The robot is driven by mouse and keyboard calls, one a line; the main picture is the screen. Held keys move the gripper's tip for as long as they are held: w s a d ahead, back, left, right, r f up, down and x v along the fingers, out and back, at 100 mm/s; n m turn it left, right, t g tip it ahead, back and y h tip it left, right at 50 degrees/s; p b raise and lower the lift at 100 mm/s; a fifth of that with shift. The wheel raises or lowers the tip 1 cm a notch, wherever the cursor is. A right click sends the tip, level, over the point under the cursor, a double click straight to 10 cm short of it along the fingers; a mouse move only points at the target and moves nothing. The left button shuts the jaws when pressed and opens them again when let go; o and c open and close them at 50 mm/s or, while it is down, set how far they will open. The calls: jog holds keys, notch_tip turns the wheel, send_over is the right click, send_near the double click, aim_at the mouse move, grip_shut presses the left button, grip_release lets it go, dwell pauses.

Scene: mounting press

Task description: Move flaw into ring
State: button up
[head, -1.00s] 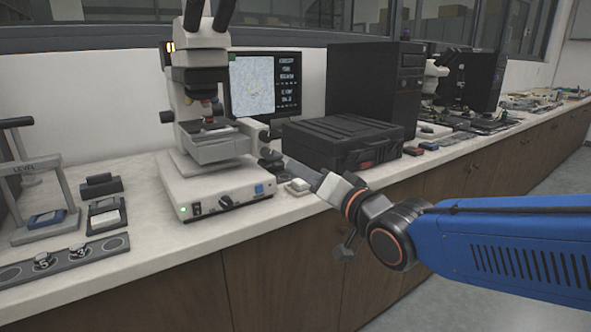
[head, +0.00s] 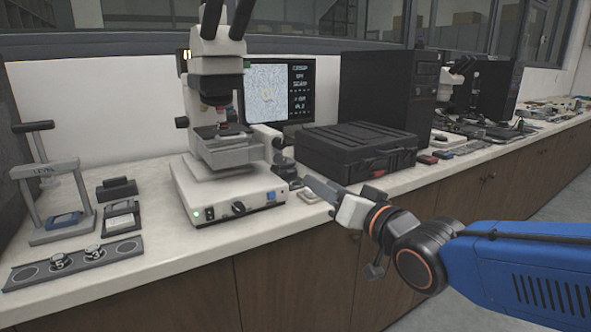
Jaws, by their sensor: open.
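The microscope (head: 222,200) stands on the bench, with its stage (head: 230,150) under the lens. Dark and pale knobs (head: 280,160) sit at the stage's right side. The monitor (head: 281,92) behind it shows a grey speckled picture with a small tan mark (head: 267,97) near the middle, which may be the flaw. I cannot make out a ring on the screen at this size. My gripper (head: 322,191) is open, at the bench's front edge, to the lower right of the knobs and apart from them. I see nothing held in it.
A black case (head: 357,150) lies right of the microscope, close behind my gripper. At left are a grey press frame (head: 50,195) and a tray with numbered pucks (head: 75,262). Front bench space between tray and microscope is clear.

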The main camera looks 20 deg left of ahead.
aim_at(282, 161)
jog(key=w+a+n, duration=0.2)
jog(key=w+a, duration=0.2)
jog(key=w+a+n, duration=0.2)
jog(key=w+a, duration=0.2)
jog(key=a, duration=0.1)
jog(key=w+a+n, duration=0.2)
jog(key=w+a, duration=0.2)
jog(key=shift+a+f, duration=0.1)
jog(key=shift+a, duration=0.3)
dwell(0.4)
jog(key=shift+c, duration=0.2)
grip_shut()
